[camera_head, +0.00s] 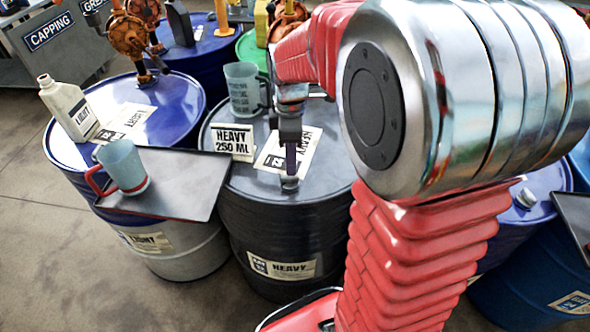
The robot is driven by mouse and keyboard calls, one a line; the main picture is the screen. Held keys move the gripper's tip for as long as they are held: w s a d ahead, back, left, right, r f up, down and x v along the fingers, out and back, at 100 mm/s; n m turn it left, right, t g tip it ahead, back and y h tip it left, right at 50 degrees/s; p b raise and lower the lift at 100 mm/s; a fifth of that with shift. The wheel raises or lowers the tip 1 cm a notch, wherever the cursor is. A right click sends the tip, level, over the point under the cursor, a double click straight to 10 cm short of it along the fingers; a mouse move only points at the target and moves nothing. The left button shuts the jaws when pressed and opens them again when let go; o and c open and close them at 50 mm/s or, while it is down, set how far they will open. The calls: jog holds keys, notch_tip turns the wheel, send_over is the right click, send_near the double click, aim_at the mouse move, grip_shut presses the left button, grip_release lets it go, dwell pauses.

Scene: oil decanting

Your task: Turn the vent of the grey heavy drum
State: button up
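The grey heavy drum (290,242) stands in the middle, dark, with a "HEAVY" label on its side. Its vent (289,184) is a small grey cap near the front edge of the lid. My gripper (290,172) points down over the vent from above, with its fingertips at or just above the cap. The fingers show nearly edge-on, so I cannot tell whether they are open, shut or touching the vent. A "HEAVY 250 ML" sign (233,139) and a paper label (305,150) are on the lid.
A clear measuring jug (243,90) stands at the lid's back. A white bottle (68,108) stands on the blue drum (180,95). Another blue drum with a cap (527,198) is right.

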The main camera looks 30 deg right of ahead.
aim_at(290, 180)
jog(key=shift+f, duration=2.7)
grip_shut()
